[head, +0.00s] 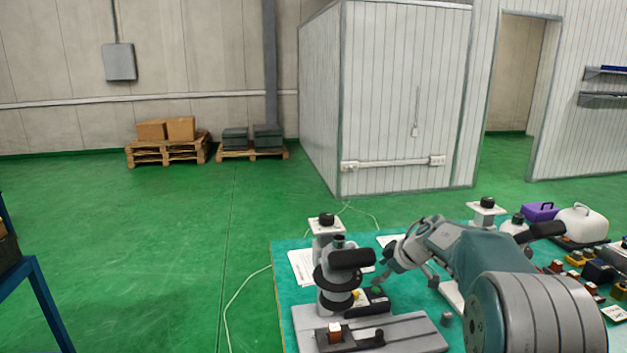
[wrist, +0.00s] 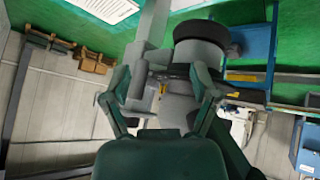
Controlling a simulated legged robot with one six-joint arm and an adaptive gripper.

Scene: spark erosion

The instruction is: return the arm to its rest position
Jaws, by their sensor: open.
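My arm reaches in from the lower right of the head view. My gripper (head: 385,273) is low over the teal-topped table (head: 285,262), just right of a grey instrument (head: 329,296) with a black ringed head. In the wrist view my gripper (wrist: 163,108) has its two fingers spread apart, and nothing is visibly held. The grey instrument (wrist: 178,75) fills the space beyond and between the fingers there. I cannot tell whether a finger touches it.
Small parts, a purple box (head: 540,212) and a white canister (head: 582,224) crowd the table's right side. A grey post with a black knob (head: 486,211) stands behind my arm. A blue frame (head: 38,290) is at far left. Green floor (head: 150,250) between is clear.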

